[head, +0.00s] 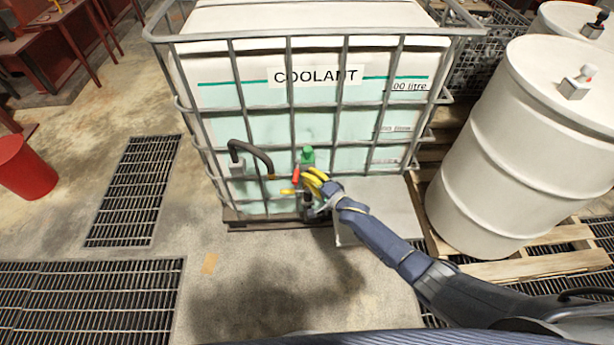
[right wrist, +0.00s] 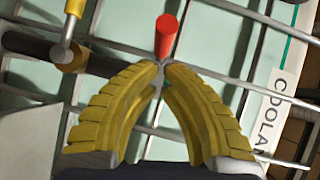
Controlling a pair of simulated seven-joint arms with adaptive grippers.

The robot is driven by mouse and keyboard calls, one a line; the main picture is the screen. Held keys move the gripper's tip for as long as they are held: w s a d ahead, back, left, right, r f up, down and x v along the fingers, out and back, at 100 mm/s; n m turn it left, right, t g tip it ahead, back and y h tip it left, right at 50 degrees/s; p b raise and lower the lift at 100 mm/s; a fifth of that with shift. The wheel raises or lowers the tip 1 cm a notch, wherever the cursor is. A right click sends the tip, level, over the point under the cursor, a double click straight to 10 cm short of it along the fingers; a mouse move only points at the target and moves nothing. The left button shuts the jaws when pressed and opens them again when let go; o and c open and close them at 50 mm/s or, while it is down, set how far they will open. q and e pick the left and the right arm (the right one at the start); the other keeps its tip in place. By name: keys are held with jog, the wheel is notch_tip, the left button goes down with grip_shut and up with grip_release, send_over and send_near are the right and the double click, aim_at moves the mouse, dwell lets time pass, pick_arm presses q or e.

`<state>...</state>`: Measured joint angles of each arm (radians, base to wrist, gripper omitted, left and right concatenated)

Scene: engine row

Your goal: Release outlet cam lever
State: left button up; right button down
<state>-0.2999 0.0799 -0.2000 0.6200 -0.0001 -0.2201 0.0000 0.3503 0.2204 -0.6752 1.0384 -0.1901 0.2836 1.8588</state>
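The coolant tank (head: 262,128) stands in a metal cage with its outlet fittings low on the front. A red lever (head: 295,173) is at the outlet, just left of my right gripper's yellow fingers (head: 315,180). In the right wrist view, my right gripper (right wrist: 163,66) has its fingertips almost together at the narrow lower end of the red lever (right wrist: 165,38); they look shut on it. A yellow handle (head: 288,191) is beside the red lever; a yellow handle (right wrist: 75,12) also shows in the right wrist view. My left gripper is not in view.
A black hose (head: 255,152) and a green part (head: 307,157) are close to the outlet. The cage bars (head: 288,95) surround the tank. A white drum (head: 510,150) stands at right on a wooden pallet (head: 540,262). A red bucket (head: 25,168) is at left; floor in front is clear.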

jog(key=shift+w+a+f, duration=0.1)
jog(key=shift+a, duration=0.35)
jog(key=shift+a+h, duration=0.2)
jog(key=shift+h, duration=0.1)
jog(key=shift+s+a+m+t+h, duration=0.2)
jog(key=shift+a+m+t+h, duration=0.25)
jog(key=shift+m+h, duration=0.3)
